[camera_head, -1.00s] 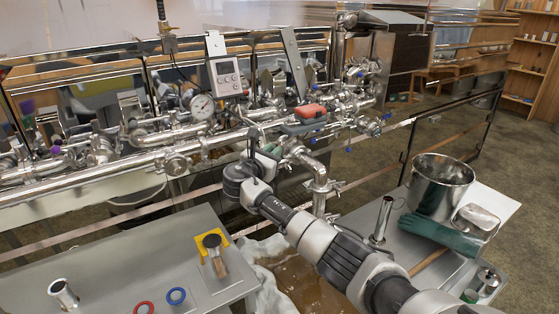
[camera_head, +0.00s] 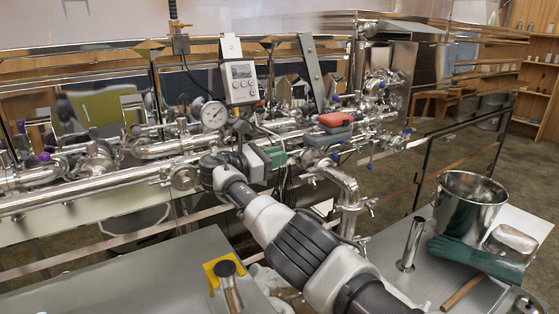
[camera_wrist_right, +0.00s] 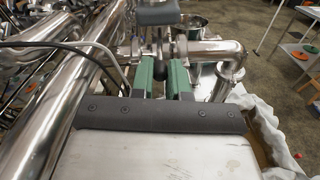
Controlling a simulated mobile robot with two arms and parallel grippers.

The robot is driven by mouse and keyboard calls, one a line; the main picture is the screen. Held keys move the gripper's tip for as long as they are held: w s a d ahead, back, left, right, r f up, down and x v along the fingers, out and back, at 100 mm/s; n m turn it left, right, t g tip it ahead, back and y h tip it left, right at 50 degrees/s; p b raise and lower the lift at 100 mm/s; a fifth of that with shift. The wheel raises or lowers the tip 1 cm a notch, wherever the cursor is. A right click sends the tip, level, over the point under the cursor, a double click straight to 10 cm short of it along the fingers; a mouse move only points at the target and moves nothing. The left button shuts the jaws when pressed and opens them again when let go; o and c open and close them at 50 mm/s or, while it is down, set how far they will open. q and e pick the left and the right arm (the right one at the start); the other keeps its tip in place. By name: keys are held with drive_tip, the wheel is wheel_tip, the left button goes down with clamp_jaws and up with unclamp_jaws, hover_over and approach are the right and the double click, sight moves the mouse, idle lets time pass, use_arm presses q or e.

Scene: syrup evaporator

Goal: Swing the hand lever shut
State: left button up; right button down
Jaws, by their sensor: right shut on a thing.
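My right gripper (camera_head: 278,154) reaches in from the lower right to the steel pipework, just left of a downward pipe elbow (camera_head: 340,178). In the right wrist view its two green fingers (camera_wrist_right: 160,80) point away, with a narrow gap between them. They are shut on a thin part at the pipe fitting, which I take to be the hand lever; the fingers and gripper body hide most of it, so its angle cannot be told. A grey block (camera_wrist_right: 157,12) lies just beyond the fingertips. My left gripper is not in view.
A dial gauge (camera_head: 214,114) and grey meter (camera_head: 241,82) stand to the left.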

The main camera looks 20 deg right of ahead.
idle(0.5)
drive_tip(key=c, duration=1.1)
unclamp_jaws()
drive_tip(key=shift+w+d, duration=0.1)
drive_tip(key=s+d+r+b, duration=0.4)
drive_tip(key=s+d+r, duration=0.3)
drive_tip(key=s+r, duration=0.2)
drive_tip(key=shift+s+r, duration=0.15)
drive_tip(key=shift+r, duration=0.8)
